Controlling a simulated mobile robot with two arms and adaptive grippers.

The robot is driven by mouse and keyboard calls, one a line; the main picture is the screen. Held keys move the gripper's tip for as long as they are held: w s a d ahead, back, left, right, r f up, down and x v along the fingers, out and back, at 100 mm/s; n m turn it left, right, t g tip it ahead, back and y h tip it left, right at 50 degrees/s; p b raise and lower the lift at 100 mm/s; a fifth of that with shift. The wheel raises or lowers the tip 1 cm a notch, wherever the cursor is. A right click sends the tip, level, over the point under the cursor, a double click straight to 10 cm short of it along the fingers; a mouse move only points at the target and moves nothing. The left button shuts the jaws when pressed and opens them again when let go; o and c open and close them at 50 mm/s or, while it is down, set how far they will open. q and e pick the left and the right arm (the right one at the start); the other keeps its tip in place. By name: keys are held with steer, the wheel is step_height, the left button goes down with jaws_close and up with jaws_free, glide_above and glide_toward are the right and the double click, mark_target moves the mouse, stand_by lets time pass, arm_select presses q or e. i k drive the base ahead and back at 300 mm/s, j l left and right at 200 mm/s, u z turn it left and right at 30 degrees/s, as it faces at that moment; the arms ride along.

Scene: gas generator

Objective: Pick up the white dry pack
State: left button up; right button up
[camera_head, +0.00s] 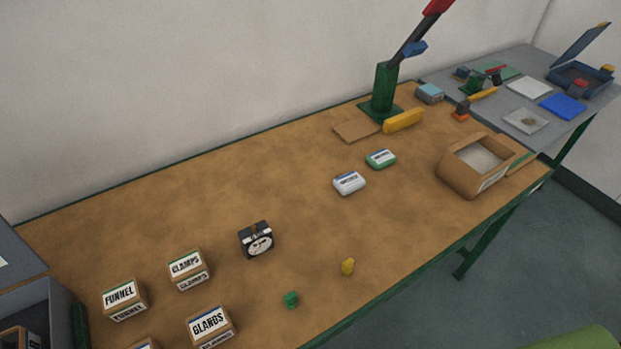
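A small white pack (349,184) with a dark printed label lies flat on the brown tabletop (215,205), right of the middle of the head view. Its label is too small to read, but it is the white pack of the two. A similar pack with green sides (381,159) lies just behind it to the right, with a small gap between them. Nothing covers the white pack. Neither of my grippers shows in the view.
An open cardboard box (461,173) stands to the right by the table edge. A black-and-white dial device (257,240) stands to the front left. Labelled boxes (125,299) sit at lower left. A green post (383,88) rises behind. The tabletop around the white pack is mostly clear.

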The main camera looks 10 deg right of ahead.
mark_target(348, 184)
steer(key=l+u, duration=0.35)
steer(key=l, duration=0.25)
steer(key=l+u, duration=0.35)
steer(key=l, duration=0.3)
steer(key=k+l+u, duration=0.1)
steer(key=l+u, duration=0.2)
steer(key=l, duration=0.25)
